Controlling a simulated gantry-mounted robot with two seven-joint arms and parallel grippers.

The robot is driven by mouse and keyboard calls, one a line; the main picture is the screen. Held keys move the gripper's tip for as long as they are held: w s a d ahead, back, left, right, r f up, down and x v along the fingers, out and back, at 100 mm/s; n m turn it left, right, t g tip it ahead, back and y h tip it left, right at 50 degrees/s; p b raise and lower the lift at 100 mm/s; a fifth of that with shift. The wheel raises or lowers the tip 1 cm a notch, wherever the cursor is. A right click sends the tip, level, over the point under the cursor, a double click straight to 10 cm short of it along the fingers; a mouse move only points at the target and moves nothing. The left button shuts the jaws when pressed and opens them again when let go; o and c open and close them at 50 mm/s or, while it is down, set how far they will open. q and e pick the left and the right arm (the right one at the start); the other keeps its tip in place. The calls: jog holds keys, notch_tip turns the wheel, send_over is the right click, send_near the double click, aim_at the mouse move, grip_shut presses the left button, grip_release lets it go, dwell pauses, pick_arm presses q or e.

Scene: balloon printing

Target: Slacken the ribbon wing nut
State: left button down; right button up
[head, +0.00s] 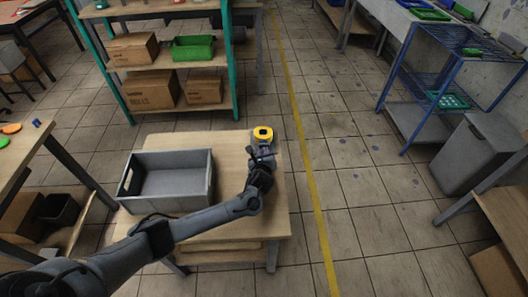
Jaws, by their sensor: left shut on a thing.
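A small yellow device (263,133) with a dark window on top stands at the far right corner of the wooden table. My left gripper (262,153) is at the near side of the yellow device, its arm coming in from the lower left. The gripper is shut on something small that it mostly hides. I cannot make out a wing nut or a ribbon at this size. My right gripper is not in view.
An empty grey open crate (211,190) stands on the left of the wooden table (270,222). A shelf with cardboard boxes (152,88) and a green bin (193,48) stands behind. A blue wire rack (455,75) and a grey bin (478,155) are at the right. The floor between is clear.

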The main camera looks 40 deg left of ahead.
pick_arm(q)
jog(key=shift+s+a+r+n+t+p, duration=0.15)
jog(key=shift+n+t+p, duration=0.2)
jog(key=shift+p, duration=0.3)
jog(key=shift+n+t+h+p, duration=0.3)
jog(key=shift+n+p, duration=0.15)
jog(key=shift+n, duration=0.2)
jog(key=shift+s+a+f+n+t+h+p, duration=0.15)
jog(key=shift+f+n+t+h+p, duration=0.25)
jog(key=shift+n, duration=0.5)
jog(key=c, duration=1.2)
grip_release()
jog(key=shift+o, duration=0.2)
jog(key=shift+r, duration=0.1)
